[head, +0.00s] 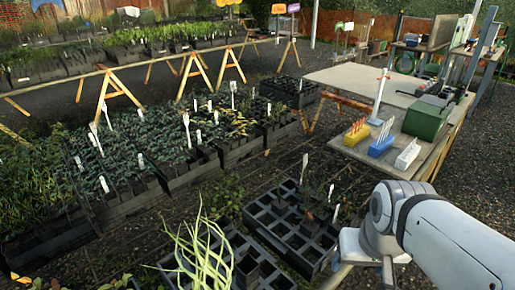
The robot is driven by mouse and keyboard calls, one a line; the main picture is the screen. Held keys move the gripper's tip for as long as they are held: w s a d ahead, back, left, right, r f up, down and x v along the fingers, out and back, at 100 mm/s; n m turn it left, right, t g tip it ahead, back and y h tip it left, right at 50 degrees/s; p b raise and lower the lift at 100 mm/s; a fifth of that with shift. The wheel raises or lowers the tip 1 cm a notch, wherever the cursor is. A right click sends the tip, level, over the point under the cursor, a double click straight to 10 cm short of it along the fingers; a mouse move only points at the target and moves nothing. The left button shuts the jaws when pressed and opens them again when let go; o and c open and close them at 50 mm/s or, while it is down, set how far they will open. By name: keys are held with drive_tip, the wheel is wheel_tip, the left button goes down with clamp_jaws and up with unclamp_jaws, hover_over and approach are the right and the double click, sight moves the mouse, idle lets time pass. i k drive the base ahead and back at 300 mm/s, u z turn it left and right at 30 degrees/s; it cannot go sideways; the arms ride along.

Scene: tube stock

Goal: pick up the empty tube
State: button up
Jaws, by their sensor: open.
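Black crates of square tube cells stand on the ground in the head view. The near crate (262,212) has several cells that look empty, and a few hold small plants and white labels. Part of another black crate (283,280) shows at the bottom edge, behind thin green leaves. I cannot tell which single tube is the empty one. My white arm enters from the lower right, and its wrist sits right of the near crate. My gripper's fingers do not show; the wrist runs down to the bottom edge.
Planted crates fill the left. Wooden trestles (120,92) stand behind. Gravel lies between the crates and the table.

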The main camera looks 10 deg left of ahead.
sight(225, 224)
drive_tip(key=u, duration=1.05)
drive_tip(key=i, duration=0.2)
